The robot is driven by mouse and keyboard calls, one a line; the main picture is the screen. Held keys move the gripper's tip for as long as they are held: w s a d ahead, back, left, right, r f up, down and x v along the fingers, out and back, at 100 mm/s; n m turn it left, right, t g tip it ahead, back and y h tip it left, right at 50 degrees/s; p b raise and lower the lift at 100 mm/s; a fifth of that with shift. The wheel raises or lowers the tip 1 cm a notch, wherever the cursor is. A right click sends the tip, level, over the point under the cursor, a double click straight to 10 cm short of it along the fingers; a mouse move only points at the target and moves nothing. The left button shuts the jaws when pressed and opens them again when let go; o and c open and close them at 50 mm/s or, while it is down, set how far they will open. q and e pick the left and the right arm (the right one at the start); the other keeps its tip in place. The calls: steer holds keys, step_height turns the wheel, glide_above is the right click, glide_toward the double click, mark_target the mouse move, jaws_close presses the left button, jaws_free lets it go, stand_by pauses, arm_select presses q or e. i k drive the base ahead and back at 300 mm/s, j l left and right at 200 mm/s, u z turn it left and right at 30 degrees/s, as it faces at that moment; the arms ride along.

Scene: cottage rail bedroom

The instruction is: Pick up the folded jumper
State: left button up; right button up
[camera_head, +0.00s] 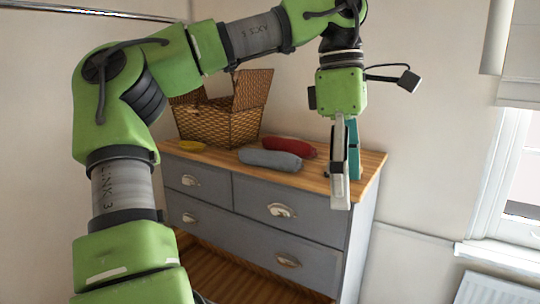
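Two soft, rolled or folded cloth pieces lie on the wooden top of the dresser (372,165): a grey-blue one (270,160) in front and a dark red one (287,146) just behind it. I cannot tell which is the folded jumper. My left gripper (341,190) points down over the dresser's right end, to the right of both cloths and apart from them in the picture. It is seen nearly edge-on, so its opening is unclear. A teal upright piece (354,150) shows right beside its fingers; I cannot tell whether it is held or behind. My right gripper is out of view.
An open wicker basket (218,125) with raised lid flaps stands at the dresser's back left. The dresser has several grey drawers with cup handles. A window (510,175) and radiator (495,288) are at the right.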

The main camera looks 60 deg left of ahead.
mark_target(288, 162)
steer(key=i+j, duration=0.1)
steer(key=j, duration=0.45)
steer(key=i+j, duration=0.1)
steer(key=j, duration=0.4)
steer(key=i+j, duration=0.1)
steer(key=j, duration=0.45)
steer(key=i+j, duration=0.1)
steer(key=j, duration=0.45)
steer(key=i+j, duration=0.1)
steer(key=j, duration=0.45)
